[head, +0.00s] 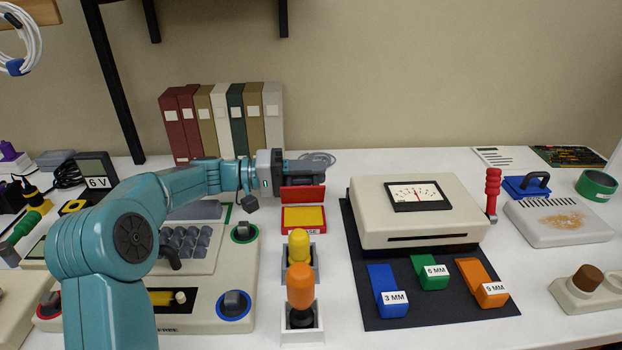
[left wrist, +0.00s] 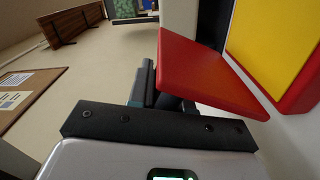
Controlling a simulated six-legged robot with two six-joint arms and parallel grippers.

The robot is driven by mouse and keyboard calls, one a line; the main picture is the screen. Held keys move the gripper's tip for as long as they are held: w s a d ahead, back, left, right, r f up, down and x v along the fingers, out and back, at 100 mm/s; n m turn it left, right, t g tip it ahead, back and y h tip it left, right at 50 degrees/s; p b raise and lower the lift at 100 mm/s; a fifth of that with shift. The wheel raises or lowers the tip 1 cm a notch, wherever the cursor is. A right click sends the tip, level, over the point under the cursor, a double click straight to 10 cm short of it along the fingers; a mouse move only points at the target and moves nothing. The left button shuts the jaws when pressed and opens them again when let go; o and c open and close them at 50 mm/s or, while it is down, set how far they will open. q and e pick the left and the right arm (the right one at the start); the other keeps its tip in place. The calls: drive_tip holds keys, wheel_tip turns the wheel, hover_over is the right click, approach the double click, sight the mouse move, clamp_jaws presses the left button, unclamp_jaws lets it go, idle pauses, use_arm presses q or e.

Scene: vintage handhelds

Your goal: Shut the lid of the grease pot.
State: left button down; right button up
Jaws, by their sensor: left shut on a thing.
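The grease pot (head: 304,231) is a red, shallow square box with yellow grease inside, standing on the white table. Its red lid (head: 302,195) stands raised at the pot's back edge, so the pot is open. In the left wrist view the lid (left wrist: 205,75) tilts away from the pot's red rim (left wrist: 302,92) and the yellow grease (left wrist: 275,40). My left gripper (head: 312,166) is at the top of the lid, shut on it. The fingers (left wrist: 165,88) are partly hidden behind the lid in the wrist view. My right gripper is not in view.
Yellow-topped (head: 299,245) and orange-topped (head: 300,288) tools stand in holders in front of the pot. A cream meter box (head: 420,222) on a dark mat is to the right. Upright binders (head: 235,120) stand behind. A cream console (head: 205,300) lies left, under my arm.

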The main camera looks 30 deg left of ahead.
use_arm(q)
drive_tip(key=shift+r, duration=0.3)
drive_tip(key=c, duration=1.3)
unclamp_jaws()
drive_tip(key=shift+o, duration=0.9)
drive_tip(key=shift+s, duration=0.2)
drive_tip(key=shift+w+f, duration=0.1)
drive_tip(key=shift+f, duration=0.05)
drive_tip(key=p+v, duration=0.3)
drive_tip(key=v, duration=1.3)
drive_tip(key=shift+a, duration=0.25)
